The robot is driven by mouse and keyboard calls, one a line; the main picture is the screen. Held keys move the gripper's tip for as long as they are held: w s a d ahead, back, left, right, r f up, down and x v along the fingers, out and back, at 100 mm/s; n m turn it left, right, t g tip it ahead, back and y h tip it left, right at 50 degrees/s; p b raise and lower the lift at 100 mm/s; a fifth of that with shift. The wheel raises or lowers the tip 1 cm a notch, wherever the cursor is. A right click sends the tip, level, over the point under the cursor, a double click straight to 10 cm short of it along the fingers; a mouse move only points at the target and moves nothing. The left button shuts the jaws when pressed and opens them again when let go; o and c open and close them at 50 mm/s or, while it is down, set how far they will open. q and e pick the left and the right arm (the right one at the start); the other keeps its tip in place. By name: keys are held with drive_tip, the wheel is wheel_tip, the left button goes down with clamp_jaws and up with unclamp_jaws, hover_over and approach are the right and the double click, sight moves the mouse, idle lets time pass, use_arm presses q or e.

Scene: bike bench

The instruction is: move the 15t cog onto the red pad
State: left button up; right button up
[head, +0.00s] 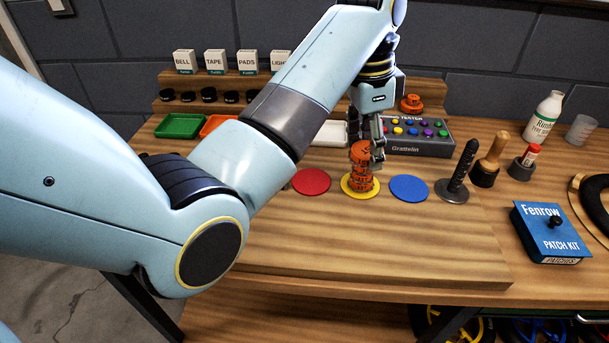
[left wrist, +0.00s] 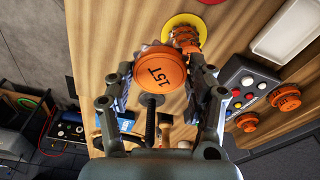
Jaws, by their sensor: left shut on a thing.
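The orange 15t cog (left wrist: 160,72) is between the fingers of my left gripper (left wrist: 155,95), its printed face toward the wrist camera. In the head view my left gripper (head: 371,150) is shut on the cog at the top of an orange stack (head: 361,183) over the yellow pad (head: 346,191). I cannot tell whether the held cog touches the cogs below. The red pad (head: 311,181) lies bare to the left of the yellow pad. The blue pad (head: 409,188) lies bare to the right. My right gripper is not in view.
A grey box with coloured buttons (head: 421,138) stands behind the pads, with more orange cogs (head: 411,104) behind it. A dark upright post (head: 459,170) stands right of the blue pad. A blue patch kit (head: 550,234) lies further right. The board in front of the pads is clear.

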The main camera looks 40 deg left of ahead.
use_arm(q)
drive_tip(key=p, duration=0.1)
hover_over(313, 180)
drive_tip(key=f, duration=0.6)
drive_tip(key=shift+s, duration=0.2)
drive_tip(key=shift+a+f, duration=0.15)
drive_tip(key=shift+f, duration=0.1)
wheel_tip(313, 180, down, 4)
drive_tip(key=shift+r+p, duration=0.1)
drive_tip(key=shift+p, duration=0.25)
drive_tip(key=o, duration=1.2)
drive_tip(key=shift+c, duration=0.2)
